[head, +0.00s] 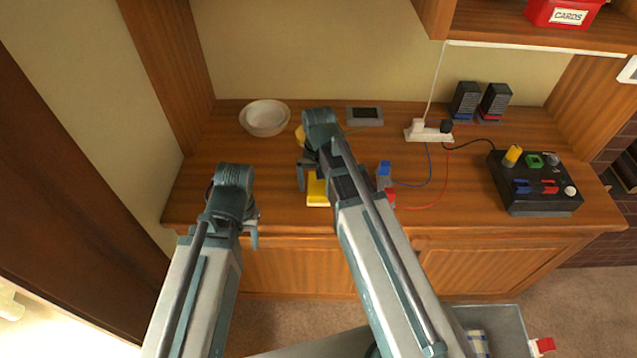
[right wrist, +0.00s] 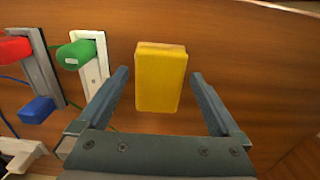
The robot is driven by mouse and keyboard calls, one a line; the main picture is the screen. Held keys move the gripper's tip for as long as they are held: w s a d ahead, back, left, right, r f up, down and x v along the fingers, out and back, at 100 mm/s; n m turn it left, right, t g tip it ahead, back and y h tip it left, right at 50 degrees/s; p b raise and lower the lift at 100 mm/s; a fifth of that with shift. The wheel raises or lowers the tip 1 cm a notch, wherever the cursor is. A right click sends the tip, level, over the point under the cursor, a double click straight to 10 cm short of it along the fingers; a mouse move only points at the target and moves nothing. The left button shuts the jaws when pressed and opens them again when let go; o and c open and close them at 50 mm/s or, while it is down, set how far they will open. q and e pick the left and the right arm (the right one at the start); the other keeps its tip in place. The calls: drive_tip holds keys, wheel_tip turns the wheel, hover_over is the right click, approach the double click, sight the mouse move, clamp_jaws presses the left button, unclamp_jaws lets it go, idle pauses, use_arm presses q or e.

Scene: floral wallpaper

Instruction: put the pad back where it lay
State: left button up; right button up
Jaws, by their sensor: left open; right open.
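A yellow block-like pad (head: 318,192) lies on the wooden counter near its front edge, partly hidden by my right gripper. In the right wrist view the pad (right wrist: 160,80) appears upright in the picture, between the two fingers, with a gap on each side. My right gripper (right wrist: 160,75) is open and empty; in the head view it (head: 308,176) is above or beside the pad. I cannot tell its exact height. My left gripper (head: 248,232) is open and empty near the counter's front left edge, left of the pad.
White bowls (head: 265,117) and a grey tray with a dark centre (head: 364,116) stand at the back. A power strip (head: 428,131), speakers (head: 465,101) and a black control box (head: 535,184) are at the right. Wires and a blue-topped piece (head: 384,172) lie right of the pad.

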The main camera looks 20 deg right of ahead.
sight(319, 189)
wheel_tip(319, 189, up, 10)
drive_tip(key=p, duration=0.9)
drive_tip(key=s+a+n+h, duration=0.1)
drive_tip(key=s+a+n, duration=0.6)
drive_tip(key=s+a, duration=0.3)
drive_tip(key=s, duration=0.2)
drive_tip(key=shift+s+f, duration=0.15)
drive_tip(key=shift+s, duration=0.15)
